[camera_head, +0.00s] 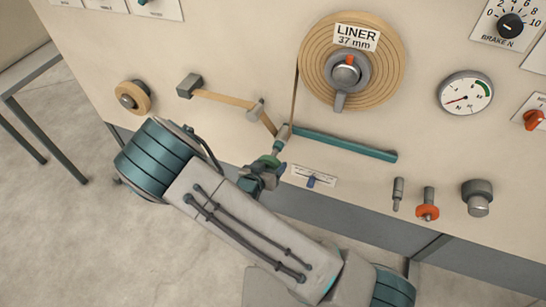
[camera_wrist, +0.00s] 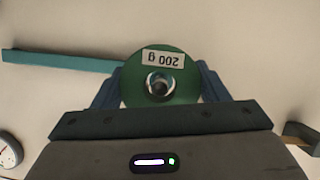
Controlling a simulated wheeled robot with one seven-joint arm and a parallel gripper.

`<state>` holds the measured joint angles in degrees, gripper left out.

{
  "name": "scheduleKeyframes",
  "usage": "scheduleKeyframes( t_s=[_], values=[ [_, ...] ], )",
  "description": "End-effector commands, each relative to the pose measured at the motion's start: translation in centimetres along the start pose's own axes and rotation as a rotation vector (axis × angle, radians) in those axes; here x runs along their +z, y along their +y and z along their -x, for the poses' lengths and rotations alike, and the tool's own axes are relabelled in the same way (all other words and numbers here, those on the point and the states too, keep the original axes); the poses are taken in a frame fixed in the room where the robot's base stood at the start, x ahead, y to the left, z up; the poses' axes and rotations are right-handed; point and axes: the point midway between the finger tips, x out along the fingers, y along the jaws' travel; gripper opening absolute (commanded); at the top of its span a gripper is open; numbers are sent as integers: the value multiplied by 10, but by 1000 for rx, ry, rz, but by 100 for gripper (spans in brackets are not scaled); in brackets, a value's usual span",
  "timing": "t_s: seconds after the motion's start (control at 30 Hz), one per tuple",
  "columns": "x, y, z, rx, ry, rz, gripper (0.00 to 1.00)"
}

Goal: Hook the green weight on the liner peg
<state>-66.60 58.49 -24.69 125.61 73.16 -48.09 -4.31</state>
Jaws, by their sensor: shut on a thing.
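The green weight (camera_wrist: 134,94) is a disc with an upside-down "200 g" label and a central hole, seen face-on in the wrist view. My gripper (camera_wrist: 160,88) is shut on its rim, with a blue finger on each side. In the head view the weight (camera_head: 269,160) shows nearly edge-on. A grey peg (camera_head: 279,146) stands out at the left end of the teal bar (camera_head: 345,145), right at the weight. A round dark end shows within the hole, apparently the peg lined up with it. I cannot tell how deep the peg sits in the hole.
The liner roll (camera_head: 318,75), labelled "LINER 37 mm", sends a strip down to the teal bar's end. At lower right are a bare grey peg (camera_head: 398,194), an orange disc on a peg (camera_head: 427,212) and a grey knob (camera_head: 478,197).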

Motion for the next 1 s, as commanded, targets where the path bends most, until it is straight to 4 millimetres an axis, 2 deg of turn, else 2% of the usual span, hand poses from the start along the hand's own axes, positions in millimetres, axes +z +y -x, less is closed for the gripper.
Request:
scheduleKeyframes(
  t_s=[0.4, 0.6, 1.0],
  values=[
    [17, 0, 44, -2, 1, 1, 11],
    [17, 1, 62, -2, 1, 0, 11],
    [19, 2, 74, 0, 2, 0, 11]
  ],
)
